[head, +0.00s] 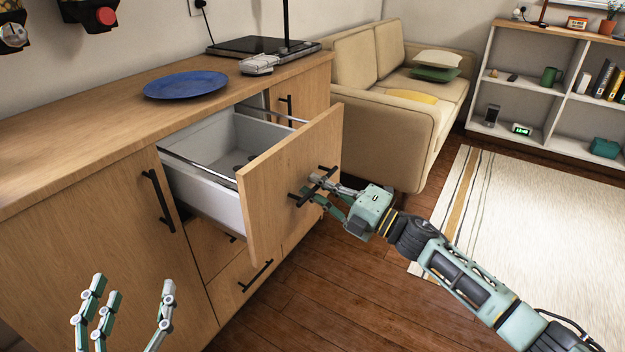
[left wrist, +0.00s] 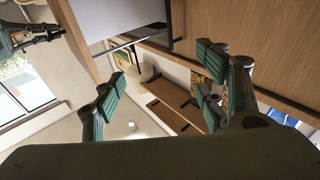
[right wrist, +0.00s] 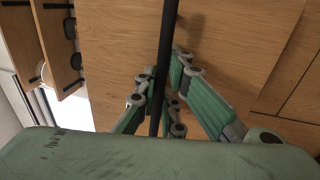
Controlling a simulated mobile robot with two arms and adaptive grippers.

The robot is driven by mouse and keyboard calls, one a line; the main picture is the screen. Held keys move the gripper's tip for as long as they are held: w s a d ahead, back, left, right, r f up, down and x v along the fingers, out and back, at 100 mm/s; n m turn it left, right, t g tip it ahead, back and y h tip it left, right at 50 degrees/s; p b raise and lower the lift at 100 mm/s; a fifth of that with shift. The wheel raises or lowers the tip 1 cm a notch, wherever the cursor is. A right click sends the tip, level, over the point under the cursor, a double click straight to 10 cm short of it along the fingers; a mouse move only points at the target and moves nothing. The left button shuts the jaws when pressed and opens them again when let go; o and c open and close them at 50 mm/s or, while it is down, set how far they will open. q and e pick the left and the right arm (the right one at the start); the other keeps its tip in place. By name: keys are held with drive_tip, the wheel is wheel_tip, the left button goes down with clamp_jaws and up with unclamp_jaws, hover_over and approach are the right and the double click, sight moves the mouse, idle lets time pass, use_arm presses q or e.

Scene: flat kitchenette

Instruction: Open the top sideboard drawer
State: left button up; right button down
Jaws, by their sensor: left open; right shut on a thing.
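The top sideboard drawer (head: 290,175) is pulled well out of the wooden sideboard (head: 95,185), and its pale inside shows from above. A few small dark shapes lie on its floor. My right gripper (head: 322,188) is shut on the black bar handle (head: 305,196) of the drawer front. In the right wrist view the handle (right wrist: 170,60) runs between the fingers. My left gripper (head: 125,305) is open and empty, low at the left in front of the sideboard door. Its spread fingers (left wrist: 165,100) show in the left wrist view with nothing between them.
A blue plate (head: 186,84) and a dark flat appliance (head: 262,47) stand on the sideboard top. Lower drawers (head: 240,285) are shut under the open one. A beige sofa (head: 400,95) stands behind to the right. Wooden floor (head: 330,290) is clear in front.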

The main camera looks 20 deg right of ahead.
use_arm(q)
drive_tip(key=shift+f, duration=0.45)
use_arm(e)
drive_tip(key=shift+s+d, duration=0.3)
drive_tip(key=shift+s, duration=0.05)
drive_tip(key=c, duration=1.8)
unclamp_jaws()
drive_tip(key=shift+c, duration=0.2)
drive_tip(key=v, duration=1.2)
